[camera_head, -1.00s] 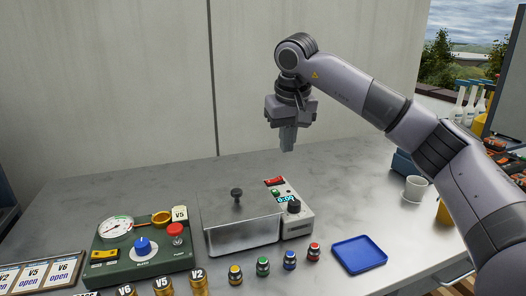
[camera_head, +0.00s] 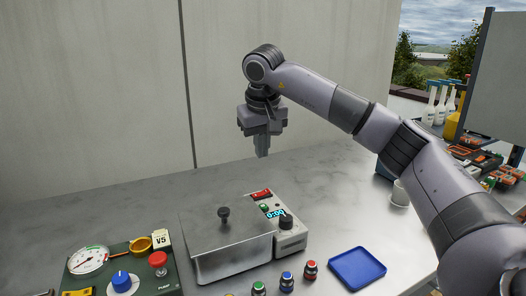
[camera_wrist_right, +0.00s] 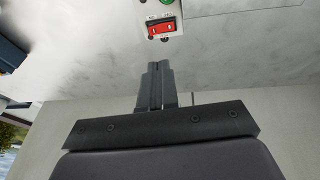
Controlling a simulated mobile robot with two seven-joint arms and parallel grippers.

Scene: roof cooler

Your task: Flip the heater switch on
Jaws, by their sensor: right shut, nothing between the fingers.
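The heater, a steel box with a knobbed lid (camera_head: 223,240), stands on the metal table with a light control panel on its right side. The red heater switch (camera_head: 261,195) is at the far end of that panel. It also shows in the right wrist view (camera_wrist_right: 161,27), ahead of the fingertips; its on or off position is too small to tell. My right gripper (camera_head: 262,155) points down above the table behind the panel, shut and empty, apart from the switch. Its closed fingers also show in the right wrist view (camera_wrist_right: 157,70). My left gripper is not in view.
A display and a dark dial (camera_head: 286,222) sit nearer on the panel. A green control box (camera_head: 120,268) stands at left. Small capped jars (camera_head: 287,281) and a blue tray (camera_head: 357,267) lie in front. A white cup (camera_head: 399,193) is at right. The table behind the heater is clear.

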